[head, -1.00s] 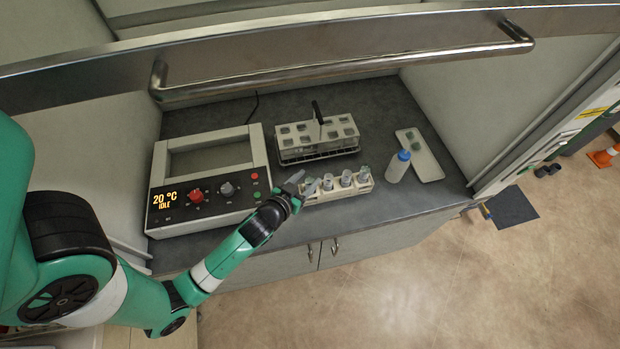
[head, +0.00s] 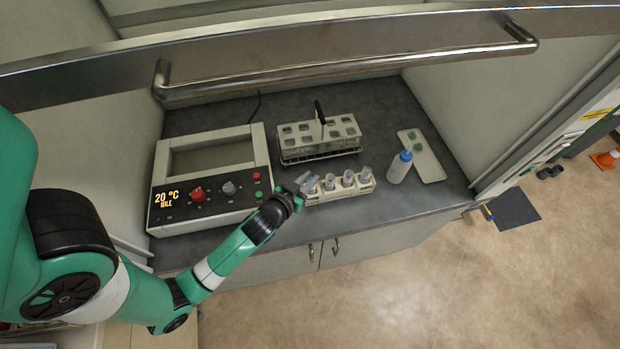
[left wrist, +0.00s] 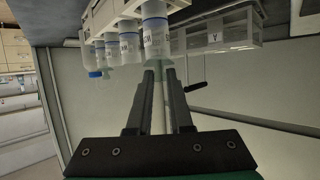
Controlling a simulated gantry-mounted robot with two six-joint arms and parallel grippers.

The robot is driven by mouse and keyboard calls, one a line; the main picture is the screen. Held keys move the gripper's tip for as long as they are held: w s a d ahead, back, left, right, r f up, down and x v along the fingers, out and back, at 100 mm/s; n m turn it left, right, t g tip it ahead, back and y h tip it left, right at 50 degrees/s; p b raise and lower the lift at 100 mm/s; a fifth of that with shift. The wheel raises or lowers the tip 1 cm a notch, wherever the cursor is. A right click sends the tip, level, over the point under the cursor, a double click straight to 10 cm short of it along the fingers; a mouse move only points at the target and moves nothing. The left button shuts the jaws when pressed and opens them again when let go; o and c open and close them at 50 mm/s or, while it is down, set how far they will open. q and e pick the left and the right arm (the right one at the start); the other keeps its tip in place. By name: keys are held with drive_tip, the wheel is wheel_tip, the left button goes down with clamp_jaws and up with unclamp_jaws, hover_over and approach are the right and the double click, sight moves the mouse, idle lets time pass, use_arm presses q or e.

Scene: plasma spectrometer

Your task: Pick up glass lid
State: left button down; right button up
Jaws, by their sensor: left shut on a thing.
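My left gripper (head: 301,187) is at the left end of the white vial rack (head: 340,196). Its fingers are shut on a small pale glass lid at the mouth of the leftmost vial (head: 312,187). In the left wrist view the lid (left wrist: 158,66) shows between the fingertips (left wrist: 159,72), mostly hidden by them. The labelled vial (left wrist: 155,38) is right beyond it; I cannot tell whether lid and vial still touch. Several more vials stand in a row in the rack. My right gripper is not in view.
A heating unit (head: 208,183) reading 20 °C IDLE stands at the left. A tube rack with a black handle (head: 319,141) is behind the vials. A blue-capped bottle (head: 399,168) and a white tray (head: 430,168) with small pieces are at the right. The metal sash handle (head: 350,66) crosses above.

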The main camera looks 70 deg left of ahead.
use_arm(q)
drive_tip(key=shift+r, duration=0.65)
drive_tip(key=r, duration=0.1)
drive_tip(key=r+p, duration=0.1)
drive_tip(key=shift+d+r, duration=0.3)
drive_tip(key=d+r+p, duration=0.4)
drive_tip(key=d+p, duration=0.2)
drive_tip(key=p, duration=0.4)
drive_tip(key=s+d+r+p, duration=0.1)
drive_tip(key=d+r+p, duration=0.4)
drive_tip(key=d+p, duration=0.2)
drive_tip(key=p, duration=0.2)
drive_tip(key=shift+s+d+p, duration=0.15)
drive_tip(key=shift+d+p, duration=0.05)
drive_tip(key=shift+p, duration=0.2)
